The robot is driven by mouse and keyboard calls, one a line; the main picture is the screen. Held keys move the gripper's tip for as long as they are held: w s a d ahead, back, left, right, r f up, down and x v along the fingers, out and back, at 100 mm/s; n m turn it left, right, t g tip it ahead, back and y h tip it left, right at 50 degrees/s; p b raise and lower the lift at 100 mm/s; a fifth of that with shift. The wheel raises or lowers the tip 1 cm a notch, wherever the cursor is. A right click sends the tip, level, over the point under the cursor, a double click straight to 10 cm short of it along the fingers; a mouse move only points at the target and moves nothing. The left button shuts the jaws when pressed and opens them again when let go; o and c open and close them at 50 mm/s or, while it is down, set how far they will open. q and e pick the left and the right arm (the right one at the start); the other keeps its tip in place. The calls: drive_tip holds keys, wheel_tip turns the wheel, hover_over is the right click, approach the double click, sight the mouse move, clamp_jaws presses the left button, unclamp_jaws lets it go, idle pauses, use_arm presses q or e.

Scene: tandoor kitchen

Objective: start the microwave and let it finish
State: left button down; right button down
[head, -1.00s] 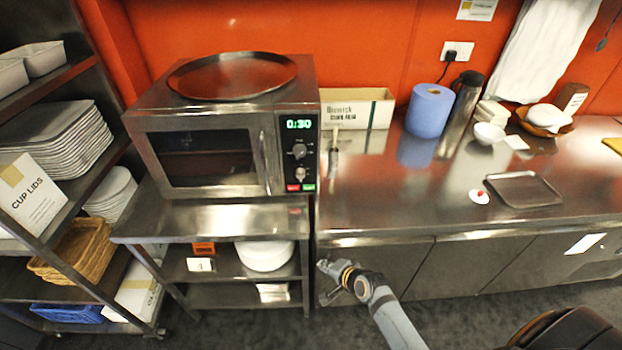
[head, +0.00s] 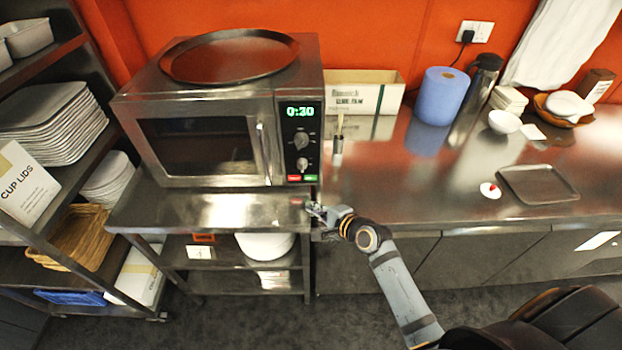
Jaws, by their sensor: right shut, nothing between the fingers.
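The steel microwave (head: 205,98) stands on a steel stand at the left, its door shut. Its display (head: 300,112) glows green and reads 0:30. Two dials sit below the display. A red button (head: 294,178) and a green button (head: 310,177) are at the panel's bottom. My right gripper (head: 314,208) is shut and empty, just below and slightly right of the green button, apart from it in the picture. Its fingertips are small and blurred against the stand's edge. My left gripper is out of view.
A round dark tray (head: 230,56) lies on top of the microwave. The steel counter (head: 420,180) to the right holds a brush (head: 338,145), a blue paper roll (head: 442,95), a flask (head: 477,95) and a small tray (head: 538,184). A loaded shelf rack (head: 60,205) stands at the left.

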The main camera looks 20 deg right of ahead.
sight(311, 178)
drive_tip(key=w+d+b, duration=0.2)
drive_tip(key=w+b, duration=0.1)
drive_tip(key=w, duration=0.4)
drive_tip(key=shift+w+d, duration=0.15)
drive_tip(key=shift+w, duration=0.25)
idle(0.9)
drive_tip(key=shift+w+d, duration=0.1)
drive_tip(key=shift+w, duration=0.3)
